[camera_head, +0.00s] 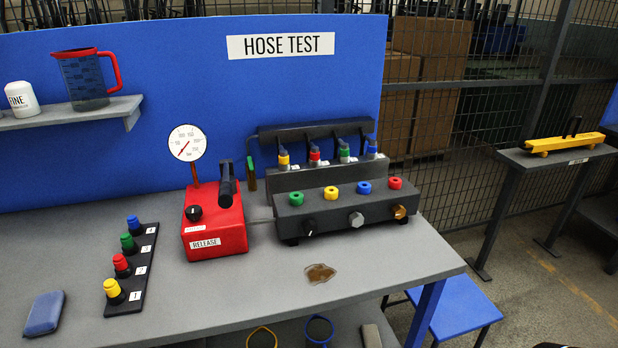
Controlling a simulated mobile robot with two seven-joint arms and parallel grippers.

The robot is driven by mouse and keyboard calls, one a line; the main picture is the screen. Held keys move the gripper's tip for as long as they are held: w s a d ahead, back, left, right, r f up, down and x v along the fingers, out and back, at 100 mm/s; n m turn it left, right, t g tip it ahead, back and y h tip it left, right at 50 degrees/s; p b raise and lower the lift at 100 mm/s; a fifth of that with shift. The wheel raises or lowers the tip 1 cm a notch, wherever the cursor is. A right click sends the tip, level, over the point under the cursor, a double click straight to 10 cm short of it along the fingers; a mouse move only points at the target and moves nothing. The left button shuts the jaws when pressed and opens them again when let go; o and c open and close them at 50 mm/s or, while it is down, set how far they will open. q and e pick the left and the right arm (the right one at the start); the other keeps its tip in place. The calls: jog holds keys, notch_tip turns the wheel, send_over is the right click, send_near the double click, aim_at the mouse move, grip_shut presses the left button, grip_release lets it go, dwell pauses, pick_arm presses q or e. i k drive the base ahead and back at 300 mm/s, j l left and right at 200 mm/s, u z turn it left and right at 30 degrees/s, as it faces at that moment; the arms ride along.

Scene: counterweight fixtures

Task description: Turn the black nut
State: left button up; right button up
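A dark grey manifold block (345,208) stands on the workbench, right of centre. Its front face carries a black nut (309,226) at the left, a silver nut (356,219) in the middle and a brass nut (399,212) at the right. The black nut is small and dark against the block, so its turned angle cannot be told. Green, yellow, blue and red ring fittings sit along the block's top. Neither of my grippers shows in the head view, and nothing touches the black nut.
Left of the block is a red hand pump (214,232) with a gauge (187,143) and a black knob. A rack (131,270) of coloured plugs, a blue pad (44,313) and a brownish puddle (320,273) lie on the bench (230,295). Hoses (315,155) hang behind the block.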

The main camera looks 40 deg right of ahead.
aim_at(310, 228)
jog(key=i+l+z, duration=0.1)
jog(key=l+z, duration=0.3)
jog(key=i+l+z, duration=0.1)
jog(key=z, duration=0.3)
jog(key=i+l+z, duration=0.15)
jog(key=l+z, duration=0.2)
